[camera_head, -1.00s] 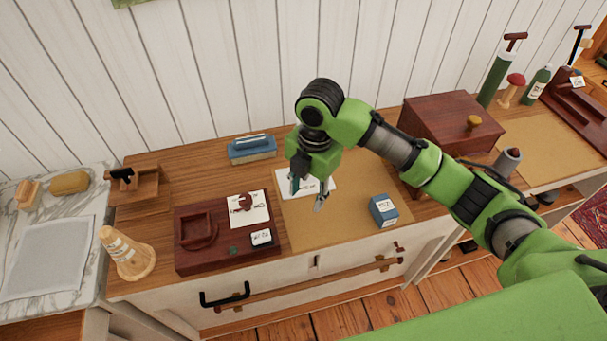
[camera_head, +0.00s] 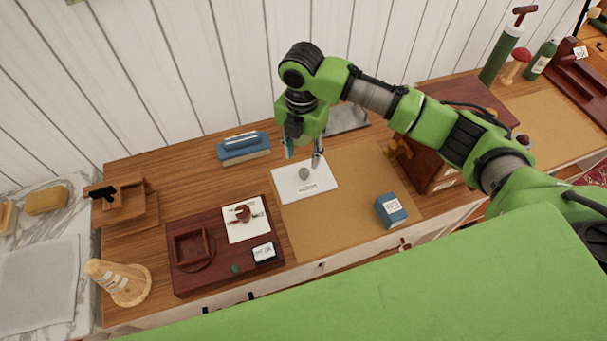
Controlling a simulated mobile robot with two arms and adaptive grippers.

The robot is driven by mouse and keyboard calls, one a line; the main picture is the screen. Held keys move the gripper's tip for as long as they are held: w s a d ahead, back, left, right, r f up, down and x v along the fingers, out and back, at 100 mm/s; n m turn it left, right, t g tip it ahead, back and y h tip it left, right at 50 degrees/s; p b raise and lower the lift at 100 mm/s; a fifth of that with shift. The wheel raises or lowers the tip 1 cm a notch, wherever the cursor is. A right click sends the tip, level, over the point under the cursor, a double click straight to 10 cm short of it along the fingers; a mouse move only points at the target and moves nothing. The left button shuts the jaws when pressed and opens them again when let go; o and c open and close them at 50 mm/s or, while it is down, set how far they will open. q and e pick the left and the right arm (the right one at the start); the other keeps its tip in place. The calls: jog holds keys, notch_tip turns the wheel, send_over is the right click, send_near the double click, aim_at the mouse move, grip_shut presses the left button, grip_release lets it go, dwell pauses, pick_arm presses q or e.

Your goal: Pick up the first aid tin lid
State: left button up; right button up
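The first aid tin lid looks to be the flat white plate (camera_head: 318,179) with a round grey knob and a small label. It lies on the worktop at the left back edge of the tan mat (camera_head: 340,220). My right gripper (camera_head: 303,156) hangs fingers-down just above and behind the lid's far edge. Its two fingers are spread with nothing between them, and it looks clear of the lid. My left gripper is not in view.
A dark red wooden tray (camera_head: 190,279) with a card and a labelled box is left of the mat. A blue box (camera_head: 391,210) stands on the mat's right. A blue-topped block (camera_head: 243,149) is at the back.

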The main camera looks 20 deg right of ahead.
aim_at(304, 172)
notch_tip(304, 172, down, 2)
jog(key=shift+w+f, duration=0.1)
jog(key=shift+f, duration=0.3)
jog(key=f, duration=0.1)
jog(key=f+p, duration=0.2)
jog(key=f, duration=0.1)
jog(key=shift+s+d, duration=0.15)
jog(key=shift+s, duration=0.15)
jog(key=shift+f, duration=0.4)
jog(key=shift+w+f, duration=0.1)
jog(key=shift+f, duration=0.05)
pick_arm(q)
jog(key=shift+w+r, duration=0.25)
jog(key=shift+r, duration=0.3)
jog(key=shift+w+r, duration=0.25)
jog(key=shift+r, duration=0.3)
pick_arm(e)
grip_shut()
